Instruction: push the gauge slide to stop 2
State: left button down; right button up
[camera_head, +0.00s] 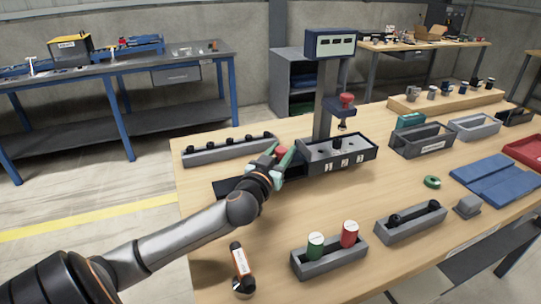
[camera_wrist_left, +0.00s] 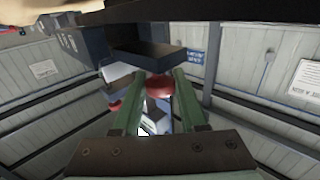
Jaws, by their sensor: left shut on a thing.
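The gauge (camera_head: 320,165) is a grey block on the wooden table with white number plates on its front and a column behind it. A dark rail (camera_head: 228,187) runs out of its left side. A red knob (camera_head: 282,151), seemingly the slide's handle, sits near the gauge's left end. My left gripper (camera_head: 284,158) is shut on this knob, which also shows between the green fingers in the left wrist view (camera_wrist_left: 159,86). The gripper and arm hide much of the rail and slide. A small dark part (camera_head: 338,143) stands at the gauge's top. My right gripper is not in view.
A display (camera_head: 330,44) tops the column, with a red-knobbed plunger (camera_head: 346,99) over the gauge. A long grey rack (camera_head: 230,149) lies behind my gripper. A grey tray (camera_head: 330,257) with green and red cylinders stands in front. An orange-banded tool (camera_head: 241,263) lies near my arm.

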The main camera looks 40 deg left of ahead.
pick_arm(q)
jog(key=shift+w+d, duration=0.15)
jog(key=shift+w, duration=0.2)
jog(key=shift+c, duration=2.4)
grip_release()
